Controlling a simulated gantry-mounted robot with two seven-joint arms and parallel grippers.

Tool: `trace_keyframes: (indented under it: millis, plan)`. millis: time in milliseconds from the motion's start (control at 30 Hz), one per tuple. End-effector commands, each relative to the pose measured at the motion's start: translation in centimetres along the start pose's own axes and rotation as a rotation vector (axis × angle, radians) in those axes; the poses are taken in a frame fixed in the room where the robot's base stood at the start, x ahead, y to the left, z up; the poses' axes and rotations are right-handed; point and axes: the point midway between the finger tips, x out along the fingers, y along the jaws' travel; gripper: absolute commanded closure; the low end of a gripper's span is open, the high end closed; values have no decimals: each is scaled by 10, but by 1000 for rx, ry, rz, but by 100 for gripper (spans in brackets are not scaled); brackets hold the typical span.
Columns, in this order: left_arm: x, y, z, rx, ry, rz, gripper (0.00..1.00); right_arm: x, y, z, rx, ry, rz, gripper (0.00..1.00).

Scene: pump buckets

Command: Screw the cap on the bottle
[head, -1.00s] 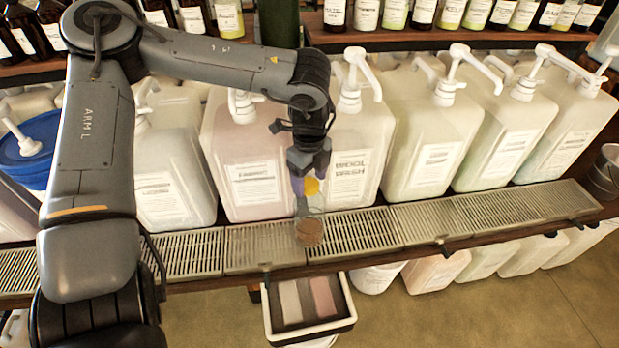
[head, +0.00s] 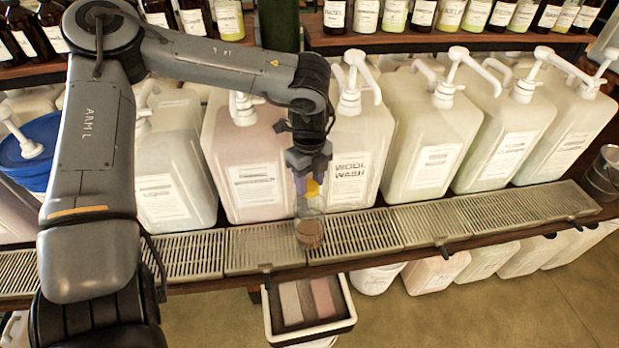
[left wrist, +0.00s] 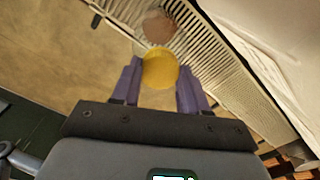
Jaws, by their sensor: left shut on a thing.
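My left gripper (head: 307,182) is shut on a yellow cap (head: 312,188) and points down at the bottle. The cap also shows between the purple fingers in the left wrist view (left wrist: 160,69). The clear bottle (head: 310,229) stands upright on the drip grate, with brownish contents at its bottom. In the head view the cap is at the top of the bottle; I cannot tell whether its thread is engaged. In the left wrist view the brown bottle bottom (left wrist: 160,27) shows just beyond the cap. My right gripper is not in view.
The metal drip grate (head: 360,233) runs along the shelf edge. Large pump jugs stand close behind it, including the wool wash jug (head: 352,140) and a pinkish jug (head: 240,150). A white tray (head: 347,325) sits below the front edge.

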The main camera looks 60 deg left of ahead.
Motion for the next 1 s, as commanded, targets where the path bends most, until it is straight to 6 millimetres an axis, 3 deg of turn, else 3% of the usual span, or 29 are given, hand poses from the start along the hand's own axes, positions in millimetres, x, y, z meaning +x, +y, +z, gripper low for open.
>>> trace_keyframes:
  millis: [600,800,1000]
  plan:
    - [-1,0,0,954,0,2,93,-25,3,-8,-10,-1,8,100]
    - [0,0,0,1128,1,1,93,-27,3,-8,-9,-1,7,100]
    - [1,0,0,1154,2,0,93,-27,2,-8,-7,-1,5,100]
